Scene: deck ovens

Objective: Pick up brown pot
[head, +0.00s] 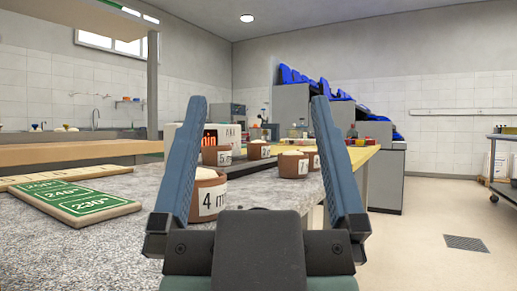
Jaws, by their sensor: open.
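Several small brown pots with white number labels and pale contents stand on the counter. The nearest brown pot (206,203), labelled "4 m…", shows between my fingers, close to the left one, which hides part of it. Behind it are a pot marked 5 (222,155), another pot (258,152), and a pot (292,166) beside one more (313,160) near the right finger. My gripper (259,99) is open, with its two blue fingers spread wide and nothing held. I cannot tell how far the pots are from the fingers.
The speckled grey counter (120,187) carries a green temperature board (80,200) at left. A white timer box with red digits (209,134) stands behind the pots. Grey stepped units with blue items (292,105) rise behind.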

